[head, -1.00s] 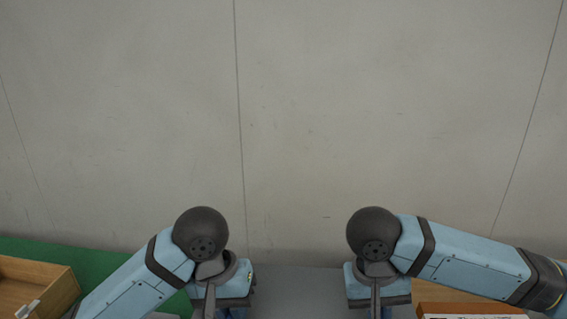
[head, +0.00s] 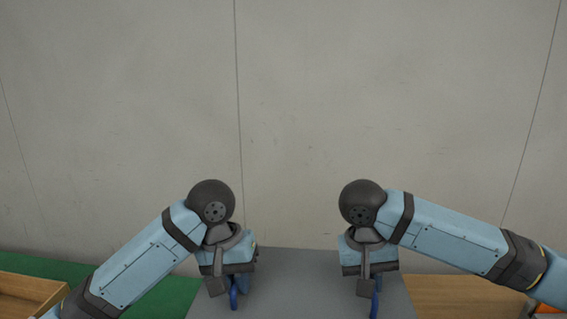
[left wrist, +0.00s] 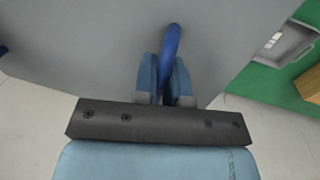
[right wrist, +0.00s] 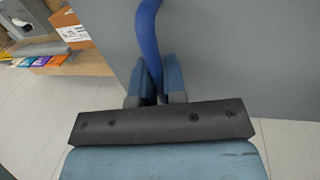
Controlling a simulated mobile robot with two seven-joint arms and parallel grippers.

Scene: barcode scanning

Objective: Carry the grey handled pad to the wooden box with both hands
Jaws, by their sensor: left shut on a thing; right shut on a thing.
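The grey pad (head: 300,290) is a flat grey board held between my two arms in the lower middle of the head view. It fills much of the left wrist view (left wrist: 90,50) and the right wrist view (right wrist: 230,60). My left gripper (left wrist: 164,80) is shut on a blue handle (left wrist: 171,42) of the pad. My right gripper (right wrist: 156,85) is shut on the other blue handle (right wrist: 148,30). A wooden box (head: 35,290) is partly in view at the lower left of the head view, cut off by the picture's edge.
A green surface (head: 175,292) lies left of the pad. A wooden surface (head: 460,295) lies to the right. In the right wrist view, a cardboard box (right wrist: 70,27) and colourful packets (right wrist: 42,61) stand on a wooden shelf. Bare floor shows below. A plain wall stands behind.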

